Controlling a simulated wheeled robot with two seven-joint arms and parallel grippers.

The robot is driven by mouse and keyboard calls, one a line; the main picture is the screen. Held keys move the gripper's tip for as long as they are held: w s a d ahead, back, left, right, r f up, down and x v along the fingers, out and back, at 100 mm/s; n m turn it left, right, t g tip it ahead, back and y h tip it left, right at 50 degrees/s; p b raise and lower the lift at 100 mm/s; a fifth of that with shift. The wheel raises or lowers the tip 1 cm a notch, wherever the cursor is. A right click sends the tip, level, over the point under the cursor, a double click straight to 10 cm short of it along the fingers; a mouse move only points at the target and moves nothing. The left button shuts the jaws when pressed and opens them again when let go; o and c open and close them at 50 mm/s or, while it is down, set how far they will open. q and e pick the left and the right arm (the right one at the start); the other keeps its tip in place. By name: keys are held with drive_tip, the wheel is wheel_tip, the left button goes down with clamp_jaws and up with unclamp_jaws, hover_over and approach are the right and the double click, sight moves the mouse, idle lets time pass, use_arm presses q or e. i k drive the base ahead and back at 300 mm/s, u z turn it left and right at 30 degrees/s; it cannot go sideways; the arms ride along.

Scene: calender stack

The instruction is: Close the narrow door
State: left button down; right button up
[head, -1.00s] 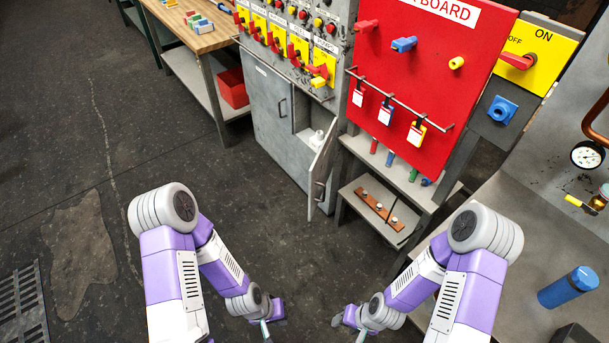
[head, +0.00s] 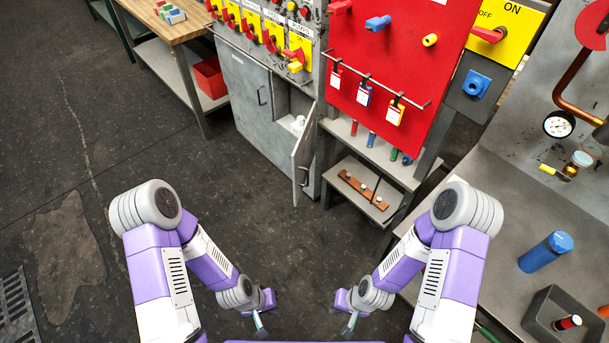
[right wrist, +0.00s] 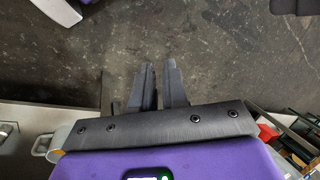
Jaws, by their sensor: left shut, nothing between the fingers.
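The narrow door (head: 304,152) is a grey cabinet door standing ajar, swung out toward me, with a dark handle near its free edge. Behind it, the grey cabinet (head: 247,95) shows a dark opening with a white object (head: 298,123) inside. My left gripper (head: 260,328) is shut and empty, low in the head view, well short of the door. My right gripper (head: 349,326) is also low, right of the left one and apart from the door. In the right wrist view its two fingers (right wrist: 159,75) have a narrow gap with only floor between.
A shelf stand (head: 362,185) with a red board (head: 390,60) stands right of the door. Open dark floor (head: 200,170) lies in front of the cabinet.

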sight(303, 151)
drive_tip(key=u, duration=0.75)
drive_tip(key=i, duration=0.95)
drive_tip(key=z, duration=0.1)
